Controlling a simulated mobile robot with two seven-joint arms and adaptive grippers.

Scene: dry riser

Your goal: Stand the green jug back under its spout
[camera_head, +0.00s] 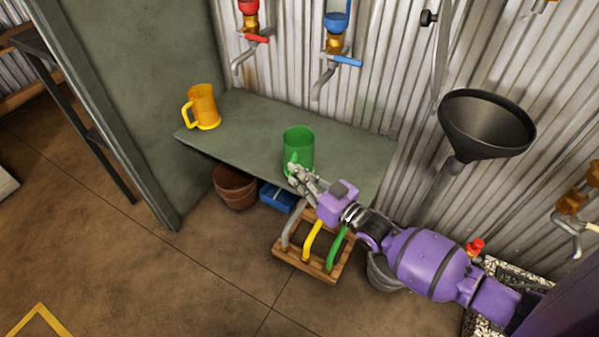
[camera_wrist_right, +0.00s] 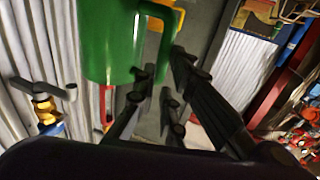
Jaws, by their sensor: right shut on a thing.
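The green jug (camera_head: 298,145) is upright at the front part of the grey-green shelf (camera_head: 250,135); I cannot tell whether its base touches it. My right gripper (camera_head: 300,176) is at the jug's near side, shut on its handle. In the right wrist view the green jug (camera_wrist_right: 108,45) fills the upper left, with the fingers (camera_wrist_right: 155,95) by its handle. A red-handled tap (camera_head: 250,38) and a blue-handled tap (camera_head: 337,58) hang on the wall above the shelf. No green tap can be made out. My left gripper is out of view.
A yellow jug (camera_head: 203,105) stands at the shelf's left end. A black funnel (camera_head: 487,125) stands at the right. Below are a brown pot (camera_head: 235,186), a blue box (camera_head: 278,197) and a wooden rack (camera_head: 290,262) with coloured hoops. The shelf between the jugs is clear.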

